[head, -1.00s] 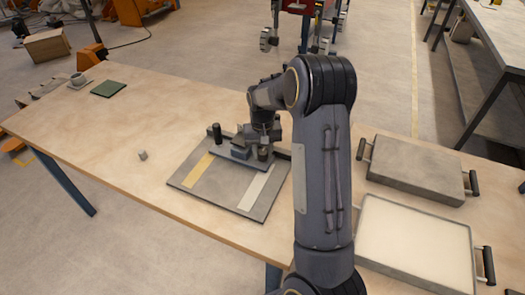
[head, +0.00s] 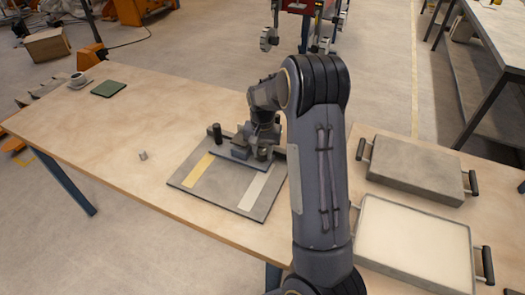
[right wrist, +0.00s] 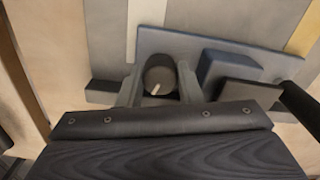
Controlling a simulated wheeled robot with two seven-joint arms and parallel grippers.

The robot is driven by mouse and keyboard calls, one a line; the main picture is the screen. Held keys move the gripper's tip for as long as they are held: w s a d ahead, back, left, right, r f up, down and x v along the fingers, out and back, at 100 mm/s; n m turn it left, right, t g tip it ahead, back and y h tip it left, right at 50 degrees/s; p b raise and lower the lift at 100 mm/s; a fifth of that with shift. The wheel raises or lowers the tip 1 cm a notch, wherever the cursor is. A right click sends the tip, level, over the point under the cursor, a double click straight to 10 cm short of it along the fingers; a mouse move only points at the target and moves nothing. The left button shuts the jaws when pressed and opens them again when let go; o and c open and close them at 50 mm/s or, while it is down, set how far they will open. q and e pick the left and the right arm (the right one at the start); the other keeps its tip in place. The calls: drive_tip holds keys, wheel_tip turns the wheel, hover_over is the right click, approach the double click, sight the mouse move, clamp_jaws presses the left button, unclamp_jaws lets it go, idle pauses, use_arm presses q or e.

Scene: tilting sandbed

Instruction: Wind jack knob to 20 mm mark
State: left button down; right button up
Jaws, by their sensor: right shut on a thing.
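The jack's round dark knob (right wrist: 158,78) shows in the right wrist view, with a short white mark on its face. My right gripper (right wrist: 157,84) has one finger on each side of the knob and is shut on it. In the head view my right gripper (head: 262,150) is over the blue-grey plate (head: 232,158) at the back of the grey board (head: 222,188); the knob is mostly covered there. I cannot read a millimetre scale. My left gripper is not in view.
A black upright post (head: 217,132) stands by the plate. The board has a yellow strip (head: 198,170) and a white strip (head: 253,191). Two trays, one grey (head: 415,168) and one pale (head: 415,240), lie right.

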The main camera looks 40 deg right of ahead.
sight(263, 152)
drive_tip(key=o, duration=1)
drive_tip(key=shift+r, duration=0.1)
wheel_tip(263, 152, up, 7)
drive_tip(key=shift+r, duration=0.3)
